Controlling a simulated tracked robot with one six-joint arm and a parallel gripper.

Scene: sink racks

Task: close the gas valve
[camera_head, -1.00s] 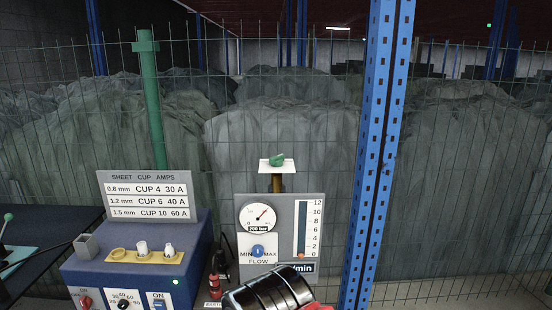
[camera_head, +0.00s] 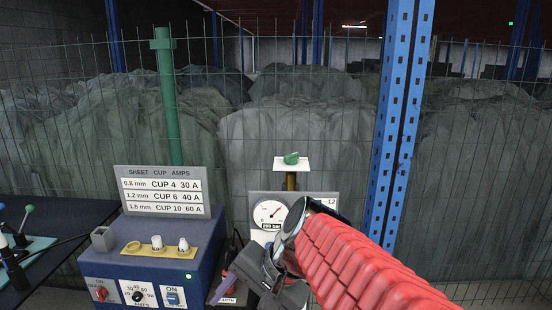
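The gas valve looks to be the green knob (camera_head: 291,158) on a white plate (camera_head: 292,164) above a brass stem (camera_head: 291,181). It stands over the grey gauge panel, behind the welding machine's right side. My gripper (camera_head: 236,283) is dark grey, low in the view, in front of the panel and below and left of the knob. It is apart from the knob. I cannot tell whether its fingers are open or shut. My red-sleeved arm hides the flow scale and most of the panel's lower part.
A round gauge (camera_head: 270,214) marked 200 bar sits on the panel. The blue welding machine (camera_head: 165,240), with a cup-and-amps sign (camera_head: 162,192), stands to the left. A blue perforated post (camera_head: 397,120) rises to the right. A wire fence runs behind. The space around the knob is clear.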

